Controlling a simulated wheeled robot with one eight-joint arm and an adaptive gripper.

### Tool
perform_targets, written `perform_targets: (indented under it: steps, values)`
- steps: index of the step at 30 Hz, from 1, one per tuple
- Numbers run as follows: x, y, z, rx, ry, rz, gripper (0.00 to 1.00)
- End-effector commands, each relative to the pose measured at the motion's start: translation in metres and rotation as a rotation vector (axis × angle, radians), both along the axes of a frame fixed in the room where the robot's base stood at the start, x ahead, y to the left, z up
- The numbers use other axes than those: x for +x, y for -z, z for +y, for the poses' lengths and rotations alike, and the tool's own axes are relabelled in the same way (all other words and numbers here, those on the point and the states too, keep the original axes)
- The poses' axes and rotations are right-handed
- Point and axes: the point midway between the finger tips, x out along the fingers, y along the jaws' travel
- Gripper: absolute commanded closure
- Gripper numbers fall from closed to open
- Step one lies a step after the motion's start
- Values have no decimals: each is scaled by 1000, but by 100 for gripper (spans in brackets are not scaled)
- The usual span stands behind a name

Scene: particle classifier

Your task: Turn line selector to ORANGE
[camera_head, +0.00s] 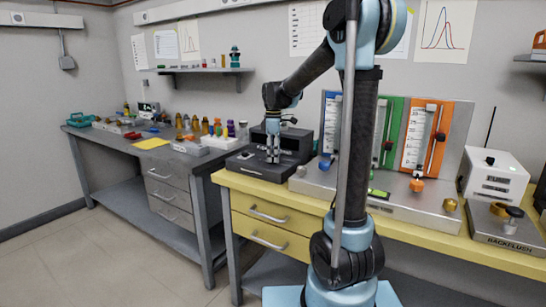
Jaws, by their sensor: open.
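The classifier unit stands on the yellow bench, its grey base (400,203) in front of upright blue (331,118), green (393,125) and orange (414,135) panels. An orange knob (417,185) sits below the orange panel, and a brass knob (450,205) is at the base's right end. A small metal knob (301,171) is at its left end. I cannot tell which control is the line selector or where it points. My gripper (273,160) is open and empty, pointing down in front of a black device, left of the unit. My arm hides part of the unit's middle.
The black device (295,142) and its flat front part (255,165) stand at the yellow bench's left end. A white box (494,172) and a backflush block (503,228) are at right. A grey bench (135,147) with several bottles is at left.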

Motion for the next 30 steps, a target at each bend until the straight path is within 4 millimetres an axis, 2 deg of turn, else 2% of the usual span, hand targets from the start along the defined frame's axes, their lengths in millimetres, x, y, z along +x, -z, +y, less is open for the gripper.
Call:
perform_targets:
  steps: [11, 17, 30]
  values:
    - [0, 5, 0, 0, 0, 0, 52]
    - [0, 5, 0, 0, -1, 0, 95]
    - [1, 4, 2, 0, 51, -2, 97]
